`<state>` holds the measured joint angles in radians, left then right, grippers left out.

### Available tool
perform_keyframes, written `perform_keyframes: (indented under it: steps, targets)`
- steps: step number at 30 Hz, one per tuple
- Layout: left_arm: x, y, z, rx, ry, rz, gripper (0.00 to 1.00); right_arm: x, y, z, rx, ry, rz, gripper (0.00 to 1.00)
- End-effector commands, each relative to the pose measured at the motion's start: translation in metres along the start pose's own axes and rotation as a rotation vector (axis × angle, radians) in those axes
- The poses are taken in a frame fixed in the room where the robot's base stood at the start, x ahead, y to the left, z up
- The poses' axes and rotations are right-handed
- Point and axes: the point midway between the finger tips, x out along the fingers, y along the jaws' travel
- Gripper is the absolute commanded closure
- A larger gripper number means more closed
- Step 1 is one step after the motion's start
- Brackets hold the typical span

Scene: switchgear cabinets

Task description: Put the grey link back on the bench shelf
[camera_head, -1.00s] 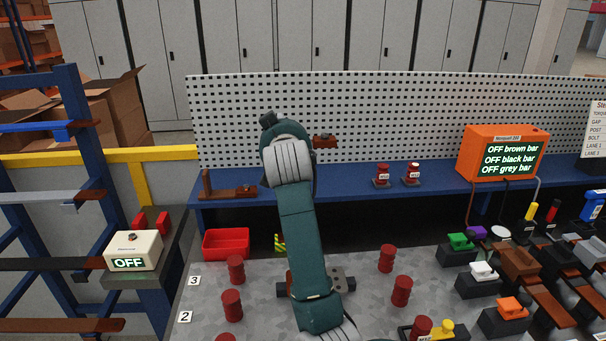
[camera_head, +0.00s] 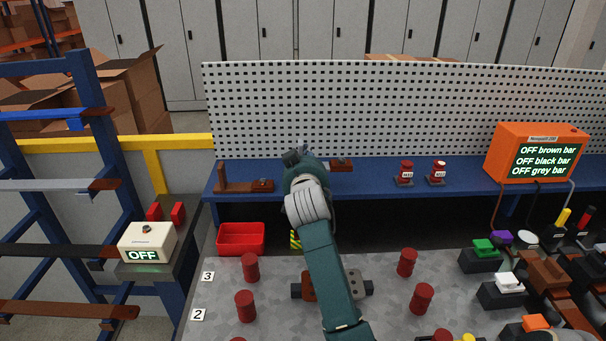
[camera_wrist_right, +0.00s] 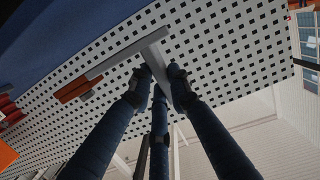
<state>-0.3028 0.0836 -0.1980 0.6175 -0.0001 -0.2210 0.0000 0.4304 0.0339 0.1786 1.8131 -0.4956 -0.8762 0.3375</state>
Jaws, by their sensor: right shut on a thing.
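My right gripper (camera_wrist_right: 160,78) is shut on the grey link (camera_wrist_right: 128,53) in the right wrist view. The link shows as a pale grey bar across the fingertips, with a brown block (camera_wrist_right: 75,90) at its left end. In the head view my right wrist hides most of the link; a brown block (camera_head: 342,165) shows just right of the wrist, low over the blue bench shelf (camera_head: 465,180). I cannot tell whether it touches the shelf. My left gripper is not in view.
A brown piece with an upright end (camera_head: 240,184) stands on the shelf at left. Two small red items (camera_head: 405,173) and an orange meter (camera_head: 536,153) stand at right. The pegboard (camera_head: 430,105) rises behind. A red bin (camera_head: 241,239) sits below the shelf.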

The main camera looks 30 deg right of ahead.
Motion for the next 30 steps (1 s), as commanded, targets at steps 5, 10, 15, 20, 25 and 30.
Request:
perform_keyframes:
  steps: [5, 10, 15, 20, 25, 30]
  targets:
    - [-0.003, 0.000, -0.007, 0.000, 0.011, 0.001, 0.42, 0.002, 0.000, 0.012, -0.001, 0.013, 0.000, 1.00]
    - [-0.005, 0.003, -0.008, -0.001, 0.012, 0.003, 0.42, 0.004, 0.000, 0.025, -0.003, 0.011, 0.000, 1.00]
    - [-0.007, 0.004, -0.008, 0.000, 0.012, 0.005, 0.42, 0.007, -0.001, 0.049, -0.002, 0.010, 0.000, 1.00]
    - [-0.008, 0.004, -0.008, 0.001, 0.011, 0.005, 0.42, 0.009, -0.001, 0.057, -0.001, 0.014, -0.001, 1.00]
    - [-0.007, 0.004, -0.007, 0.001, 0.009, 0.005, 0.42, 0.009, -0.001, 0.056, -0.001, 0.015, -0.001, 1.00]
    - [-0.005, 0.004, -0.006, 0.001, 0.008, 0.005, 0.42, 0.009, -0.001, 0.065, 0.001, 0.002, -0.001, 0.81]
